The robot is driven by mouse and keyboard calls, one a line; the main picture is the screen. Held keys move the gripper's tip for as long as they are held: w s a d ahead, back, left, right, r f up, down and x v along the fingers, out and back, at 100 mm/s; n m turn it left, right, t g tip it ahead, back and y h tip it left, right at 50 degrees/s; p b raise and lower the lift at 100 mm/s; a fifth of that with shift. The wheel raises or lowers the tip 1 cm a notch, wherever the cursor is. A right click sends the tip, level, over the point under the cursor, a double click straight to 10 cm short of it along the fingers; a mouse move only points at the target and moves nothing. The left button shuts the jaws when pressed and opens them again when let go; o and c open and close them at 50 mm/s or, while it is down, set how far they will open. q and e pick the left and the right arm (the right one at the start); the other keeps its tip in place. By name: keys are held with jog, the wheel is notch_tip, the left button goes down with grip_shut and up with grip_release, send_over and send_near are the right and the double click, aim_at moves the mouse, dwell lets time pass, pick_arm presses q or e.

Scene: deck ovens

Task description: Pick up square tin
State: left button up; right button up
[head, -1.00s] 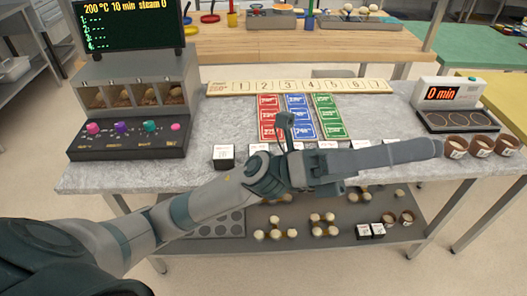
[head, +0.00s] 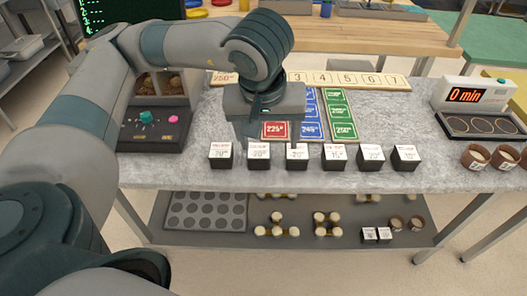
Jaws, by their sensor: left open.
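Several small black square tins with white labelled tops stand in a row along the front of the grey worktop, including the leftmost tin (head: 220,157), the second tin (head: 258,158), the third tin (head: 297,159) and the rightmost tin (head: 404,159). My left gripper (head: 272,140) points down with its fingers apart and nothing between them. In the picture it sits just behind the second and third tins, with one fingertip close to the third; I cannot tell whether it touches. Two more small black tins (head: 376,235) sit on the lower shelf. My right gripper is not in view.
Coloured cards (head: 341,115) and a numbered wooden strip (head: 355,80) lie behind the tins, partly hidden by my arm. A knob panel (head: 150,130) is at left, a timer (head: 465,95) and brown round pots (head: 478,157) at right. A muffin tray (head: 207,222) is below.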

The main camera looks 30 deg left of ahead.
pick_arm(q)
jog(key=a+r, duration=0.1)
jog(key=w+a+t+y, duration=0.1)
jog(key=a, duration=0.1)
jog(key=shift+w+r, duration=0.2)
jog(key=shift+r, duration=0.2)
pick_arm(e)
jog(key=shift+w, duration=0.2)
pick_arm(q)
jog(key=shift+f, duration=0.1)
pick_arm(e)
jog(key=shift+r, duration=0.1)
pick_arm(q)
jog(key=p, duration=0.3)
send_near(261, 151)
jog(key=x, duration=0.5)
jog(key=shift+w+f, duration=0.15)
jog(key=shift+f, duration=0.05)
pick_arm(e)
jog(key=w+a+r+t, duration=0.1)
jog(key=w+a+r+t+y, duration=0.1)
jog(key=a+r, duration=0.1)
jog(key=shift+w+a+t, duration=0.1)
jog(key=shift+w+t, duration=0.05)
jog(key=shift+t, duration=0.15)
